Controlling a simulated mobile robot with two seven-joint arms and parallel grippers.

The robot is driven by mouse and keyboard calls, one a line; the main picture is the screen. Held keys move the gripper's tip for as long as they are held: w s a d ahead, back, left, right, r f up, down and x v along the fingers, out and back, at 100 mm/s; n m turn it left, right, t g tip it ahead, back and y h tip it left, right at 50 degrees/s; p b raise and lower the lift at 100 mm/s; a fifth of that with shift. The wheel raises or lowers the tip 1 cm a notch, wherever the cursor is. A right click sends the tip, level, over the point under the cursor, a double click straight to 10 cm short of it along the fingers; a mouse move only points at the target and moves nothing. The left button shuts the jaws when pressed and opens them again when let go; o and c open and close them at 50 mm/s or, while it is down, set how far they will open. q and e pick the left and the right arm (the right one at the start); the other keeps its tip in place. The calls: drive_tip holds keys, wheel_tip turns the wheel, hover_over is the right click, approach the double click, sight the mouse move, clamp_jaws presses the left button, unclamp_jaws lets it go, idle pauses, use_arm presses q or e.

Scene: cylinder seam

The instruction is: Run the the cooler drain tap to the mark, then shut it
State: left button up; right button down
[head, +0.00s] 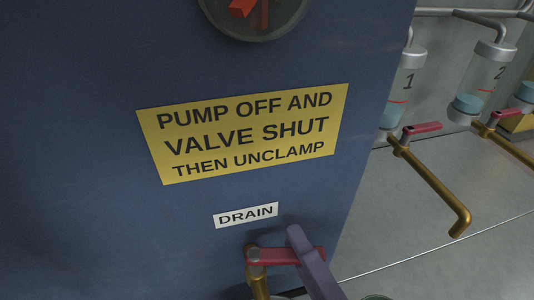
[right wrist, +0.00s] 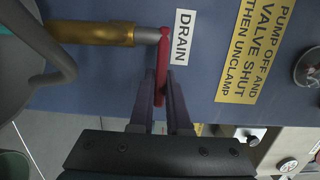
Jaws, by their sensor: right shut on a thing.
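The drain tap has a red lever (head: 283,255) on a brass pipe (head: 260,286), below the DRAIN label (head: 245,215) on the dark blue cabinet. The lever points right, across the pipe. In the right wrist view the red lever (right wrist: 162,60) stands at about a right angle to the brass pipe (right wrist: 95,32). My right gripper (head: 308,258) is at the lever's free end; in the wrist view its two purple fingers (right wrist: 161,85) are shut on the lever. The pipe's outlet and any fill mark are hidden in the head view. My left gripper is not in view.
A yellow sign (head: 245,133) reads pump off and valve shut, then unclamp. A round dial with a red pointer (head: 242,8) is above it. At right, numbered clear cylinders (head: 487,72) hang beside brass taps with red levers (head: 421,128). The grey floor there is clear.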

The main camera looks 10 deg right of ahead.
drive_tip(key=c, duration=0.9)
unclamp_jaws()
drive_tip(key=shift+s, duration=0.35)
drive_tip(key=s+p, duration=0.1)
drive_tip(key=s, duration=0.2)
drive_tip(key=s+d+p, duration=0.1)
drive_tip(key=s, duration=0.2)
drive_tip(key=s+d+p, duration=0.1)
drive_tip(key=s, duration=0.2)
